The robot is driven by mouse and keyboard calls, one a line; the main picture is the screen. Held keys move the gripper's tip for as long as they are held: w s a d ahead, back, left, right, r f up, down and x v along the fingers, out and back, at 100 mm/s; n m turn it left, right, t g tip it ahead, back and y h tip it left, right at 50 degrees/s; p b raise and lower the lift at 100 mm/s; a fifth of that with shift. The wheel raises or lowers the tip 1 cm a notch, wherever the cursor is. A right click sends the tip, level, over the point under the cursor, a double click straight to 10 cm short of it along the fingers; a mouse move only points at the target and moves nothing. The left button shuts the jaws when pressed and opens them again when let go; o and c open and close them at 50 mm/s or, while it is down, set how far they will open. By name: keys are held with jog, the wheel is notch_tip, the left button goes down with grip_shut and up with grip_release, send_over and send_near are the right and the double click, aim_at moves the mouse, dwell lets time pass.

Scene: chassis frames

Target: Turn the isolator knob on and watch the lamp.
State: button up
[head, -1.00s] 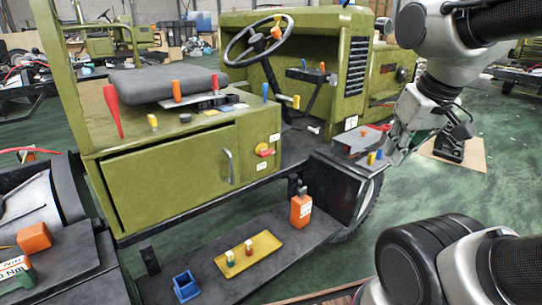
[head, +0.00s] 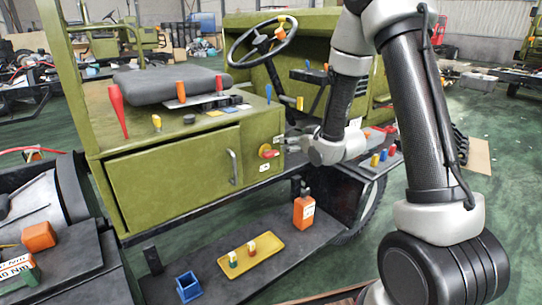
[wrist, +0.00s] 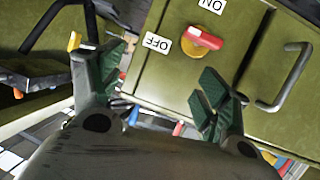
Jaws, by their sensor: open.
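The isolator knob (head: 267,151) is a red handle on a yellow round plate, on the end face of the green seat box. In the wrist view the knob (wrist: 204,39) lies between an OFF label (wrist: 157,43) and an ON label (wrist: 211,3). Its red bar lies slantwise, one end towards the OFF side. My gripper (head: 289,146) is just right of the knob in the head view. In the wrist view my gripper (wrist: 165,72) has its green-padded fingers apart and empty, with the knob beyond them. A dark round cap (head: 189,119) sits on the box top; I cannot tell if it is the lamp.
A metal door handle (wrist: 288,78) stands out beside the knob. The seat box (head: 170,180) carries several coloured levers on top. Below, a running board holds a yellow tray (head: 251,254), an orange bottle (head: 303,209) and a blue holder (head: 188,287). A steering wheel (head: 262,40) is behind.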

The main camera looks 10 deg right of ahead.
aim_at(273, 156)
jog(key=a+f+t+y, duration=0.3)
jog(key=a+f, duration=0.1)
jog(key=f, duration=0.4)
jog(key=x, duration=0.7)
jog(key=shift+s+a, duration=0.1)
jog(key=shift+a, duration=0.2)
jog(key=shift+c, duration=0.2)
jog(key=c, duration=1)
